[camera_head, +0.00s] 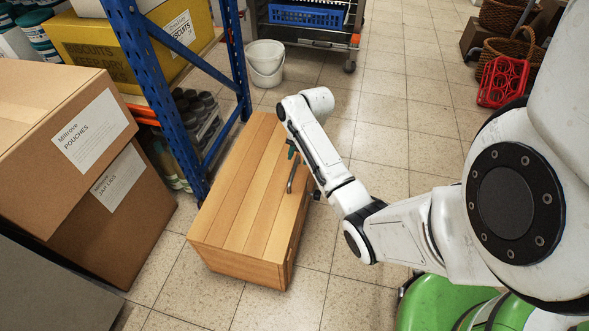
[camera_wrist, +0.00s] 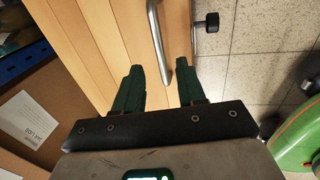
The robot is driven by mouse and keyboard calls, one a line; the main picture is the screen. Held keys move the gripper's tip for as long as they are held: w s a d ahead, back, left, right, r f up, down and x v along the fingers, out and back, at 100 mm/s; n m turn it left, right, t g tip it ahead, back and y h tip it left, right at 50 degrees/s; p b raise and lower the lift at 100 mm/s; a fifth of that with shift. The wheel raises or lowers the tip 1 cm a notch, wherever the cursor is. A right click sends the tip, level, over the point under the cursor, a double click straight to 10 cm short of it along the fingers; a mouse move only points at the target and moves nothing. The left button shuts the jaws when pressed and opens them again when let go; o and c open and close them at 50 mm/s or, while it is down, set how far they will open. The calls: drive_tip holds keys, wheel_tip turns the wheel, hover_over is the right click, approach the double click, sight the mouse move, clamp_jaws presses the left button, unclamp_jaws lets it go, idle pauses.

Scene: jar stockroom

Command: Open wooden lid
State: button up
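The wooden lid (camera_head: 240,190) is the planked top of a long wooden chest (camera_head: 232,264) on the floor. It lies flat and looks closed. A metal bar handle (camera_head: 291,180) is fixed along its right edge. In the wrist view the lid (camera_wrist: 95,25) and the handle (camera_wrist: 155,38) show ahead of my gripper (camera_wrist: 160,66). Its two green fingers are apart, and the handle's near end appears between them in the picture. Contact or depth cannot be told. In the head view my gripper (camera_head: 293,152) is partly hidden behind my arm, over the chest's right edge.
A blue shelf rack (camera_head: 140,80) stands close along the chest's left side. Stacked cardboard boxes (camera_head: 105,210) are at the left. A white bucket (camera_head: 265,62) stands beyond the chest. A red bottle carrier (camera_head: 502,82) lies at the far right. Tiled floor (camera_head: 390,130) right of the chest is clear.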

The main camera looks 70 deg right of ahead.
sight(295, 169)
drive_tip(key=f+b, duration=0.1)
drive_tip(key=f, duration=0.1)
drive_tip(key=w+f+b, duration=0.1)
drive_tip(key=f, duration=0.2)
drive_tip(key=shift+f, duration=0.2)
drive_tip(key=shift+c, duration=0.2)
clamp_jaws()
